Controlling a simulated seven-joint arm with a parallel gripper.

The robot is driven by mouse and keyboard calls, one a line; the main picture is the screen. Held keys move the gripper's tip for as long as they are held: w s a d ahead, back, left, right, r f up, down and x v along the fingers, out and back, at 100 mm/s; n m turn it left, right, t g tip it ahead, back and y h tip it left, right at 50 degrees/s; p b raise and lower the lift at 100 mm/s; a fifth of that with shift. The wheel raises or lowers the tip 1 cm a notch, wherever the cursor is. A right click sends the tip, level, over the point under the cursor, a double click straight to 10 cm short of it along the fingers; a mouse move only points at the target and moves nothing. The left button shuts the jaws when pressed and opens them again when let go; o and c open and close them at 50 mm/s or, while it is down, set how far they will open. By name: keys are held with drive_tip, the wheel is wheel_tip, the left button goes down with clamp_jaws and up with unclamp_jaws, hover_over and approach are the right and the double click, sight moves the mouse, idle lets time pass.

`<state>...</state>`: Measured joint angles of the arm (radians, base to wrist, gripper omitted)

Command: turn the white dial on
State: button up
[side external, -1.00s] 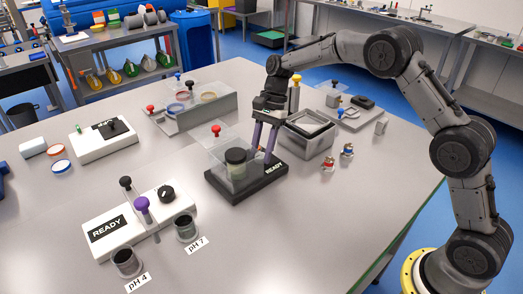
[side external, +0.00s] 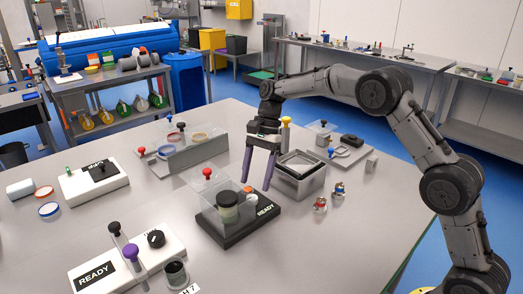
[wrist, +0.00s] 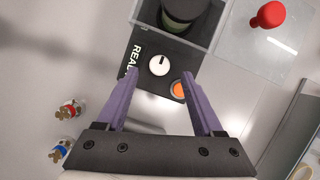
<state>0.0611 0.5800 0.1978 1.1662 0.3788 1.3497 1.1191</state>
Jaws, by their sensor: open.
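The white dial (wrist: 158,66) sits on the black base (wrist: 148,52) of a device marked READY, beside an orange button (wrist: 178,91). A short dark mark shows on the dial's top. In the side external view the same base (side external: 232,236) stands on the table, and the dial is small and partly hidden near my fingers. My gripper (side external: 256,186) is open and points down over the READY end of the base. In the wrist view, its purple fingers (wrist: 160,73) appear on either side of the dial, with nothing held. I cannot tell the fingertips' height above the dial.
A clear box with a dark-lidded jar (side external: 228,205) stands on the same base, next to my fingers. A red-knobbed clear lid (side external: 207,174) is beside it. A metal bin (side external: 300,180) stands close on the right. Two small red-and-blue fittings (wrist: 68,110) lie nearby.

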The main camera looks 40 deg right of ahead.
drive_tip(key=v, duration=0.9)
drive_tip(key=shift+d+r, duration=0.1)
drive_tip(key=s+a+r+t, duration=0.2)
drive_tip(key=s+r, duration=0.5)
drive_tip(key=r, duration=0.4)
drive_tip(key=s+r+n+t+h, duration=0.1)
drive_tip(key=s+r+n+t, duration=0.2)
drive_tip(key=s, duration=0.9)
drive_tip(key=s+d+f+n+h, duration=0.1)
drive_tip(key=s+f+n, duration=0.1)
drive_tip(key=s, duration=0.4)
drive_tip(key=s+f+n+h, duration=0.1)
drive_tip(key=s+f+n, duration=0.15)
drive_tip(key=s, duration=0.35)
drive_tip(key=s+d+f+n+t+h, duration=0.1)
drive_tip(key=s+d+f+n, duration=0.1)
drive_tip(key=s+f+n, duration=0.2)
wheel_tip(320, 180, down, 5)
drive_tip(key=n, duration=0.3)
drive_tip(key=shift+s+d+t, duration=0.15)
drive_tip(key=shift+d+t, duration=0.1)
drive_tip(key=shift+t, duration=0.15)
drive_tip(key=shift+f, duration=0.1)
